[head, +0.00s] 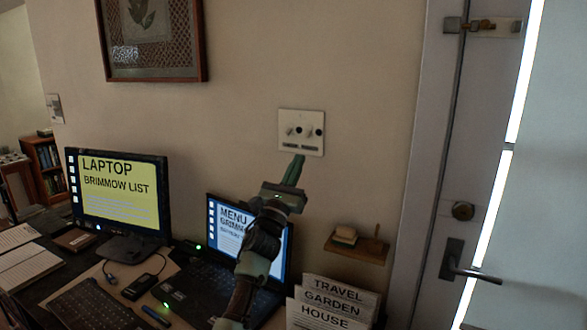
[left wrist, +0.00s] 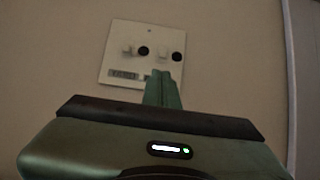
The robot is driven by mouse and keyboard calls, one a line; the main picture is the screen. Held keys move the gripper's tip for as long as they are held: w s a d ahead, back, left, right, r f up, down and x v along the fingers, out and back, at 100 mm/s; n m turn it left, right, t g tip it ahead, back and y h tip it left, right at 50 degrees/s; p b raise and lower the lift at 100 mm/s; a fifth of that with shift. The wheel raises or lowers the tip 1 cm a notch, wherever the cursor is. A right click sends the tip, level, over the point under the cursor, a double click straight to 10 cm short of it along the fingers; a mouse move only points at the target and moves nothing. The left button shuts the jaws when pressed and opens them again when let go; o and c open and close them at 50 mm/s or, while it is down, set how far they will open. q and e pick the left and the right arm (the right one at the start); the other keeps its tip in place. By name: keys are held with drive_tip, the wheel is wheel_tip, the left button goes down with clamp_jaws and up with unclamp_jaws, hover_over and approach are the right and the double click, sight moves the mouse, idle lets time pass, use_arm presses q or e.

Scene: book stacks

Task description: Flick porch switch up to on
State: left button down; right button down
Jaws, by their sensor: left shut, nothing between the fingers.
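A white switch plate (head: 301,120) is on the beige wall, and it also shows in the left wrist view (left wrist: 118,40). It has a left toggle (left wrist: 128,50) and a right toggle (left wrist: 163,57), each with a black round spot to its right. Small labels sit below them, too blurred to read, so I cannot tell which is the porch switch. I cannot tell whether either toggle is up or down. My left gripper (head: 298,160) is shut and empty, its green fingertips at the plate's lower edge, below the right toggle. In the left wrist view the fingertips (left wrist: 164,74) partly hide the right label.
Below are a monitor (head: 120,195), a laptop (head: 225,215) and a keyboard (head: 85,305) on a desk. A small wooden shelf (head: 358,247) and signs (head: 335,305) are at lower right. A door with a handle (head: 455,262) is at right. A framed picture (head: 150,40) hangs upper left.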

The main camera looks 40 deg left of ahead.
sight(308, 135)
use_arm(q)
drive_tip(key=p+x, duration=0.1)
drive_tip(key=x, duration=0.4)
drive_tip(key=shift+w, duration=0.1)
